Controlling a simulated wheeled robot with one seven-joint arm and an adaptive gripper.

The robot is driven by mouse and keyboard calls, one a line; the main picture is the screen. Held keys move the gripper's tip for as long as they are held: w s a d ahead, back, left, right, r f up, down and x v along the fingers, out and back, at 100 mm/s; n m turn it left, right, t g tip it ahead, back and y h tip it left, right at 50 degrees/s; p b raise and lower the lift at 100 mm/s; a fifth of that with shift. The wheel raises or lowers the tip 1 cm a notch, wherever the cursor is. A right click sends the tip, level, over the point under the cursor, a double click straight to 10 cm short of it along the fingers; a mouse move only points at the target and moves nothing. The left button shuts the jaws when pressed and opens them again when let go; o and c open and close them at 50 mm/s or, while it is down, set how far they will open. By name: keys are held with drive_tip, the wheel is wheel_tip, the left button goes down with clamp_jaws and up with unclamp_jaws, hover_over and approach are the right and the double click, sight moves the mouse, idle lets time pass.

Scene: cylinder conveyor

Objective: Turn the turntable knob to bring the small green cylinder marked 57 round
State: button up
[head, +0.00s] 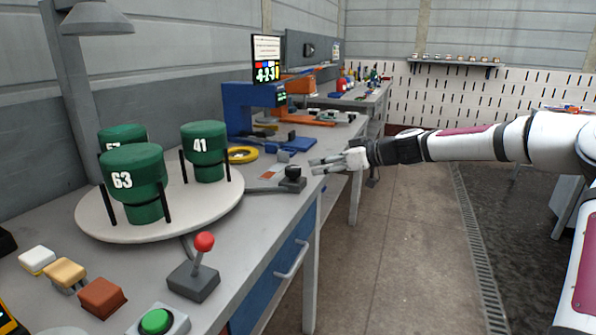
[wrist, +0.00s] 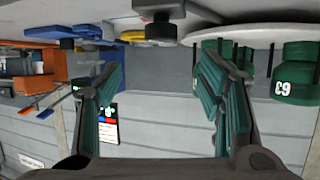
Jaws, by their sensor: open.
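The white round turntable (head: 218,205) stands on the bench in the head view and carries three green cylinders. The cylinder marked 57 (head: 122,131) is at the back, its lower part hidden behind the cylinder marked 63 (head: 133,172). The cylinder marked 41 (head: 204,140) is on the right. A dark knob (head: 291,178) sits on a flat base beside the turntable, near the bench's front edge. My gripper (head: 313,166) is open and empty, just right of and slightly above the knob. In the upside-down wrist view its fingers (wrist: 160,78) are spread apart, with the knob (wrist: 160,28) beyond them.
A red-ball joystick (head: 204,243), a green button (head: 156,321) and several coloured blocks stand at the near end of the bench. A blue machine (head: 243,108), a yellow ring (head: 242,155) and a screen (head: 267,60) are behind the knob. The aisle floor (head: 400,260) is clear.

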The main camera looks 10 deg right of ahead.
sight(294, 168)
drive_tip(key=b+x, duration=0.1)
drive_tip(key=x, duration=1.2)
drive_tip(key=shift+s+f, duration=0.1)
drive_tip(key=shift+s, duration=0.05)
drive_tip(key=c, duration=1.2)
